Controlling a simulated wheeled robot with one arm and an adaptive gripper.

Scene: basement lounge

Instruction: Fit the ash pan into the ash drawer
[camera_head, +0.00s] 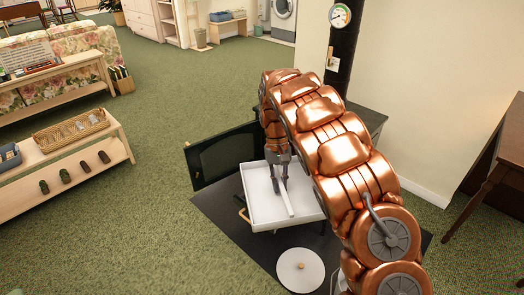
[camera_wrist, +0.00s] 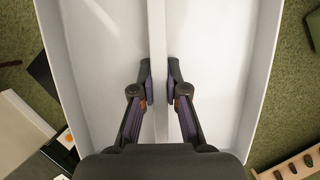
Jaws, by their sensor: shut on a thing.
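The ash pan is a white shallow tray (camera_head: 262,207) with a raised bar along its middle. It is in front of the stove, over the dark hearth plate. My gripper (camera_head: 280,185) reaches down into it and is shut on the middle bar. The wrist view shows the pan (camera_wrist: 215,55) with one finger pad on each side of the bar (camera_wrist: 157,40). A pale handle (camera_head: 244,215) shows beside the pan's left edge, perhaps the ash drawer's. The drawer itself is mostly hidden, and I cannot tell whether the pan rests in it.
The stove's glass door (camera_head: 222,156) stands open to the left of the pan. My arm hides most of the stove. A white round lid with a knob (camera_head: 301,270) lies in front on the dark hearth plate (camera_head: 222,208). A low shelf (camera_head: 120,150) stands left, with open carpet between.

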